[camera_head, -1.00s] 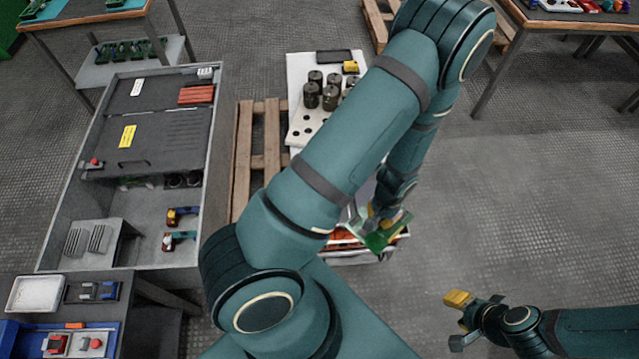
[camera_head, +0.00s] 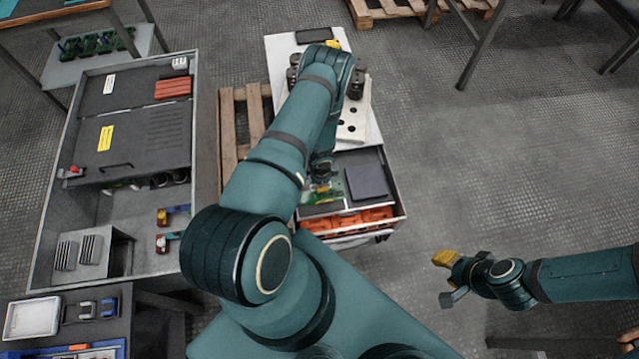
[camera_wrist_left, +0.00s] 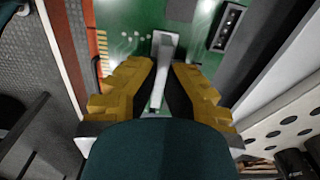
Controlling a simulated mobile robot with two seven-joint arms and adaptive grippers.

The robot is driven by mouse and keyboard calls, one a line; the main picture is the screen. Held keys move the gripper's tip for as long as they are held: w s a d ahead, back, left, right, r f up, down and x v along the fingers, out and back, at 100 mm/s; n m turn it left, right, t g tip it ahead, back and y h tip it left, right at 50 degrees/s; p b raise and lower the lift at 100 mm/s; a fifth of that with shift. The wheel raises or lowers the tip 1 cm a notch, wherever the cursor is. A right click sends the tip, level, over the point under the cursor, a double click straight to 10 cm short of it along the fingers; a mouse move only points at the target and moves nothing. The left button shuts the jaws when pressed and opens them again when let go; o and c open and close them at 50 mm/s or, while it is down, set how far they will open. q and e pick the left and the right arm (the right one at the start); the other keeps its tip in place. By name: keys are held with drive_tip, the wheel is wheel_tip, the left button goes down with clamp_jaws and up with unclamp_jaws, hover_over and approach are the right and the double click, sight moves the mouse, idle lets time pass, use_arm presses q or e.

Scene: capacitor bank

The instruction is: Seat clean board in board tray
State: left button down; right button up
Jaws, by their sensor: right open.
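The green clean board (camera_head: 334,190) is low over or in the left part of the board tray (camera_head: 396,196), beside a dark square pad. My left gripper (camera_wrist_left: 163,68) is above the board in the left wrist view, its yellow fingers closed on either side of a grey upright handle on it. The green board face (camera_wrist_left: 125,20) fills the space beyond the fingers. My arm hides part of the board in the head view, and I cannot tell whether it lies fully flat. My right gripper (camera_head: 441,281) is open and empty over the floor at right.
The dark square pad (camera_head: 368,181) lies right of the board. Orange parts (camera_head: 350,218) sit at the tray's front. A white plate with holes (camera_head: 354,122) and dark cylinders stands behind. A grey cabinet (camera_head: 130,145) is at left.

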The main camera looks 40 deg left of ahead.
use_arm(q)
drive_tip(key=shift+s+a+f, duration=0.15)
drive_tip(key=shift+a+f, duration=0.05)
drive_tip(key=shift+f, duration=0.2)
drive_tip(key=shift+f+b, duration=2.25)
drive_tip(key=shift+f, duration=0.95)
drive_tip(key=shift+b, duration=0.3)
drive_tip(key=shift+f+b, duration=0.65)
drive_tip(key=shift+b, duration=0.1)
drive_tip(key=c, duration=1.1)
unclamp_jaws()
drive_tip(key=shift+o, duration=0.2)
